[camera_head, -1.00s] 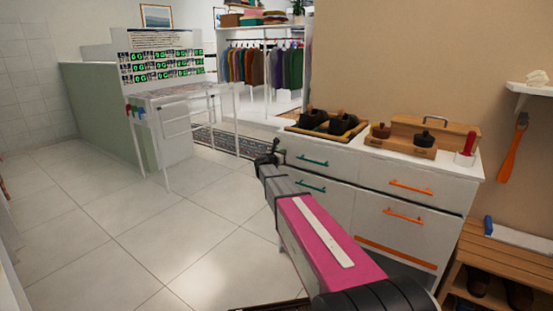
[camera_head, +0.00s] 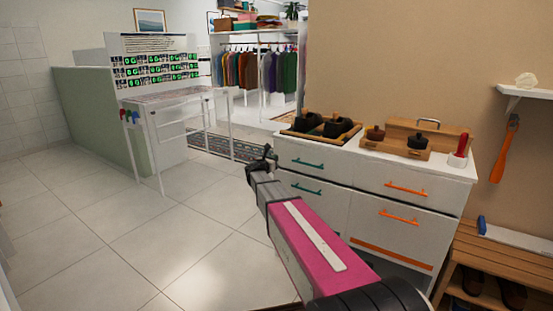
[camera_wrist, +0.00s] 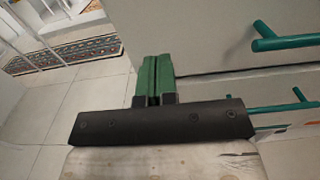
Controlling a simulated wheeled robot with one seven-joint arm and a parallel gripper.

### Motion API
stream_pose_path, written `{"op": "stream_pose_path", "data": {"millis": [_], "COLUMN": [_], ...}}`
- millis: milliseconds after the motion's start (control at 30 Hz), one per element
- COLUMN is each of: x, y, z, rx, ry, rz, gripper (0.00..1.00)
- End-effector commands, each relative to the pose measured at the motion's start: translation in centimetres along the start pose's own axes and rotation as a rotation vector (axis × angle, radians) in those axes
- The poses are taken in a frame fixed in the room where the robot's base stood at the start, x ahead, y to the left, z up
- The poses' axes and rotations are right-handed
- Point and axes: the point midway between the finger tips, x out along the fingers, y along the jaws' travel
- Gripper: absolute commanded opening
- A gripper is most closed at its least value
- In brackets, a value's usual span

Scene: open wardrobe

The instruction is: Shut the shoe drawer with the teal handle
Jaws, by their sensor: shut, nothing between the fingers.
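The white cabinet (camera_head: 330,205) stands against the beige wall. Its left column has two drawers with teal bar handles: an upper handle (camera_head: 308,163) and a lower handle (camera_head: 306,189). Both teal handles also show in the wrist view, the upper one (camera_wrist: 288,42) at right and the lower one (camera_wrist: 270,108) below it. How far either drawer stands out is hard to tell. My gripper (camera_head: 264,162) is at the cabinet's left front corner. In the wrist view its green fingers (camera_wrist: 153,78) are together and empty, left of the handles and beside a pale drawer front (camera_wrist: 215,45). Contact cannot be told.
Orange-handled drawers (camera_head: 405,188) fill the cabinet's right side. Trays with dark shoe-care items (camera_head: 322,127) lie on top. A wooden shoe bench (camera_head: 485,262) stands at right. A white table (camera_head: 175,100) is at back left. The tiled floor at left is clear.

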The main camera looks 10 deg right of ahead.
Motion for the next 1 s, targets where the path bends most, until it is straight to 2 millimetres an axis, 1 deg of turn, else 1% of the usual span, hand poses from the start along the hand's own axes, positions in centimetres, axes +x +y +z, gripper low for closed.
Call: {"op": "stream_pose_path", "data": {"millis": [33,200,300,400,500,600,667,767,867,900,967,1000], "x": [-1.6,-5.3,-7.1,-8.4,-9.3,-9.8,-10.1,-10.4,-11.1,-11.6,-12.4,-13.0], "y": [-0.2,-0.2,-0.2,-0.1,-0.1,-0.2,-0.7,-2.5,-5.5,-6.9,-9.0,-10.5], "z": [0.1,0.0,0.0,-0.1,-0.1,-0.1,-0.4,-1.5,-3.4,-4.3,-5.9,-6.9], "rx": [0.0,0.0,0.0,0.0,0.0,0.006,0.027,0.112,0.265,0.338,0.458,0.539], "ry": [0.0,0.001,0.002,0.002,0.002,0.006,0.018,0.071,0.161,0.202,0.267,0.31], "rz": [0.003,0.003,0.003,0.002,0.001,0.0,-0.009,-0.044,-0.111,-0.148,-0.212,-0.26], "gripper": [0.0,0.0,0.0,0.0,0.0,0.0,0.0,0.0,0.0,0.0,0.0,0.0]}}
